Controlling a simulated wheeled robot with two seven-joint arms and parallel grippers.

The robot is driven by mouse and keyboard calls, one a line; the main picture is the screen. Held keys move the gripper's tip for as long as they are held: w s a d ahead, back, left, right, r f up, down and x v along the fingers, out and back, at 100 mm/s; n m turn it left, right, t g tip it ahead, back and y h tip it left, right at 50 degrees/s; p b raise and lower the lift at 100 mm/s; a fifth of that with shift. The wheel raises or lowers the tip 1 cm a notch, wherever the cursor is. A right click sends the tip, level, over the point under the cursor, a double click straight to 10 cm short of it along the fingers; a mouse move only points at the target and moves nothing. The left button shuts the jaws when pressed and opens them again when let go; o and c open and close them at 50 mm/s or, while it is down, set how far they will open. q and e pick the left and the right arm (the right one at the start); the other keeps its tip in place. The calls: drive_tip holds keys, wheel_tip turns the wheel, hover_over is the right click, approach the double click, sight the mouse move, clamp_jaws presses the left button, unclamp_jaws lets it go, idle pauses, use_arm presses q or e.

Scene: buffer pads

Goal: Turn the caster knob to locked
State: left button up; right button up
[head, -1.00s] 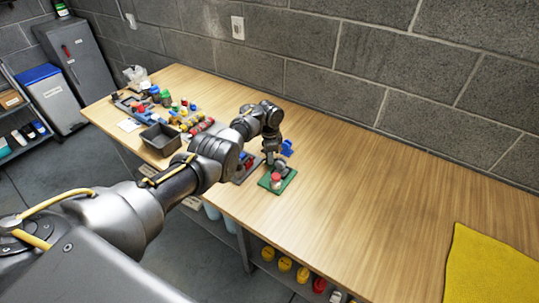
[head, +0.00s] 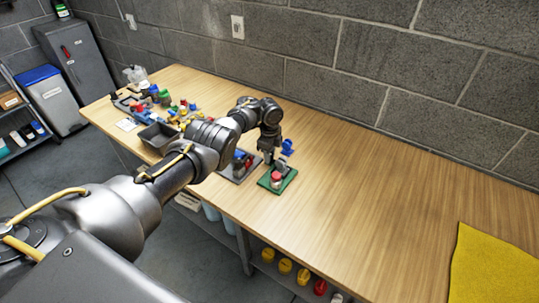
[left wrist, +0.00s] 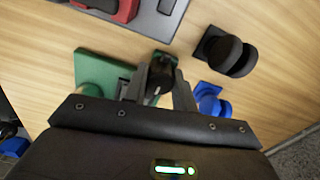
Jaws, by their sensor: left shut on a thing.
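A green board (head: 287,182) lies on the table near its front edge, with a red-topped pale part (head: 276,176) on it. My left gripper (head: 269,158) reaches down at the far left side of this board. In the left wrist view its two fingers (left wrist: 163,88) are shut on a small dark knob (left wrist: 161,72) at the edge of the green board (left wrist: 92,58). The fingers hide part of the knob, and I cannot read any lock mark on it. My right gripper is in no view.
A grey plate (head: 230,174) with red and blue parts sits left of the green board. A blue part (head: 287,147) and a black wheel-like part (left wrist: 226,50) stand close by. A dark bin (head: 158,137) and clutter lie further left. The table's right side is clear up to a yellow cloth (head: 495,270).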

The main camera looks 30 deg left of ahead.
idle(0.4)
use_arm(q)
drive_tip(key=o, duration=0.7)
wheel_tip(320, 180, up, 11)
drive_tip(key=p, duration=0.2)
drive_tip(key=shift+f+p, duration=0.15)
drive_tip(key=shift+p, duration=0.15)
drive_tip(key=shift+s+f, duration=0.1)
